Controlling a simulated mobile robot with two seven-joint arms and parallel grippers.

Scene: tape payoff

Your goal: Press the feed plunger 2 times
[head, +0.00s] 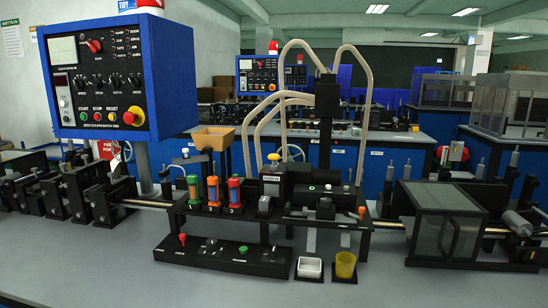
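Neither of my grippers is in view. No part is clearly labelled as the feed plunger, and the small labels are too small to read. Plunger-like parts stand on the black machine (273,205) in the middle: a yellow-topped knob (273,157) on its central block, and green (193,186), orange (213,188) and red (234,189) upright cylinders to the left of it. A low black panel (222,257) in front carries a red knob (182,238) and a green knob (243,249).
A white cup (309,268) and a yellow cup (345,265) stand at the machine's front. A blue control box (120,75) rises at the left. A clear-sided black enclosure (445,225) stands at the right. The grey bench (120,265) is clear at front left.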

